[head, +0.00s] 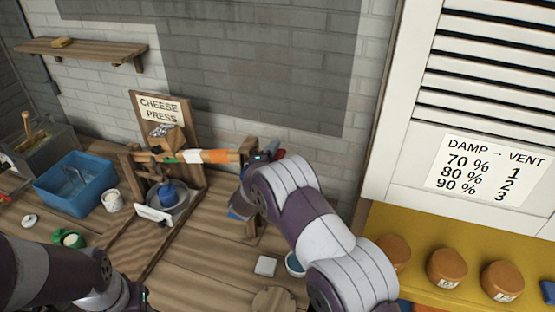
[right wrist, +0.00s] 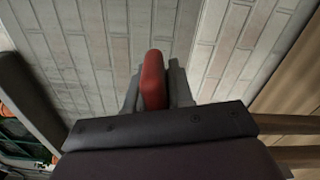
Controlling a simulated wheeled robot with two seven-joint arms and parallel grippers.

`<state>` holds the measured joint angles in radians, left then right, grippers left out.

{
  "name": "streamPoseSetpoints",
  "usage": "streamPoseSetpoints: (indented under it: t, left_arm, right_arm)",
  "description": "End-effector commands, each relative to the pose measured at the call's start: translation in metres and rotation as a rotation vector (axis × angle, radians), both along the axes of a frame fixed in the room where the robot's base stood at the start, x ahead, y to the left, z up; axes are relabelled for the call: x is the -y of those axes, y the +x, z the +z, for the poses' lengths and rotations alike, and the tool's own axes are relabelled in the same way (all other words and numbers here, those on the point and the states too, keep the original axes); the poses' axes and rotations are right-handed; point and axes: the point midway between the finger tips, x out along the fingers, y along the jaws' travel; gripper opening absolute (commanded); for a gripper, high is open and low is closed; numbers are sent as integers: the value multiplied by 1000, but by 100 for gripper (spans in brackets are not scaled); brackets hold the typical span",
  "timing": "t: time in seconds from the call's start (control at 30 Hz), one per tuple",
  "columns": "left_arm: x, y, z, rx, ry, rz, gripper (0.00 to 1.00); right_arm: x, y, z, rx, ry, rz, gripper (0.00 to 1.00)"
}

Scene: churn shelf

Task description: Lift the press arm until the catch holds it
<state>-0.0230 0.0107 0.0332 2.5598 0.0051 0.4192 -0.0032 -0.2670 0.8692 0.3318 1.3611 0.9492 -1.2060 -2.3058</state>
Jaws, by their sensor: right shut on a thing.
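The cheese press stands against the brick wall under a board with a "CHEESE PRESS" sign (head: 159,108). Its press arm (head: 205,156) is a wooden bar with orange and white bands, lying about level above a blue weight or follower (head: 168,195) in a round metal vessel. My right gripper (head: 268,155) is at the arm's right end, shut on its red handle (head: 279,154). The red handle also shows between the fingers in the right wrist view (right wrist: 153,80). A wooden post (head: 248,150) stands by that end; the catch cannot be made out. My left gripper (head: 138,297) is at the bottom edge, its fingers unclear.
A blue tub (head: 75,183), a white cup (head: 112,200) and a green-rimmed item (head: 68,238) stand left on the bench. A white block (head: 265,266) and a blue bowl (head: 295,264) lie near my right forearm. Brown jars (head: 446,268) stand on a yellow shelf right.

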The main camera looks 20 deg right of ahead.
Motion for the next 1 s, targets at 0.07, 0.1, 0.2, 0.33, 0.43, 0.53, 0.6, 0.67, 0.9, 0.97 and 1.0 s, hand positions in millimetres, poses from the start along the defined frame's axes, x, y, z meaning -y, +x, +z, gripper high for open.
streamPoseSetpoints:
  t: [0.07, 0.1, 0.2, 0.33, 0.43, 0.53, 0.6, 0.67, 0.9, 0.97, 1.0]
  left_arm:
    - [0, 0, 11, 0, 0, 0, 43]
    - [0, 0, 12, 0, 0, 0, 43]
    - [0, 0, 12, -1, 0, 0, 43]
    - [0, 0, 11, -1, 0, 0, 43]
    - [0, 0, 11, -1, 0, 0, 43]
    - [0, 0, 11, -1, 0, 0, 43]
    - [0, 0, 11, -1, 0, 0, 43]
    - [0, 0, 11, -1, 0, 0, 43]
    - [0, 0, 7, 0, 0, 0, 43]
    - [0, 0, 1, 0, 0, 0, 43]
    - [0, 0, -4, -1, 0, 0, 43]
  right_arm:
    - [-3, 2, 17, -6, -15, 1, 0]
    - [-4, 3, 20, -9, -20, 1, 0]
    - [-5, 3, 21, -15, -28, 2, 0]
    - [-5, 4, 20, -16, -29, 2, 0]
    - [-5, 3, 20, -16, -29, 2, 0]
    - [-5, 3, 20, -16, -29, 2, 41]
    - [-5, 3, 20, -16, -29, 2, 43]
    - [-5, 3, 20, -16, -29, 2, 43]
    - [-9, -1, 18, -17, -29, 3, 43]
    - [-15, -9, 16, -16, -28, 6, 43]
    - [-20, -16, 14, -16, -27, 5, 43]
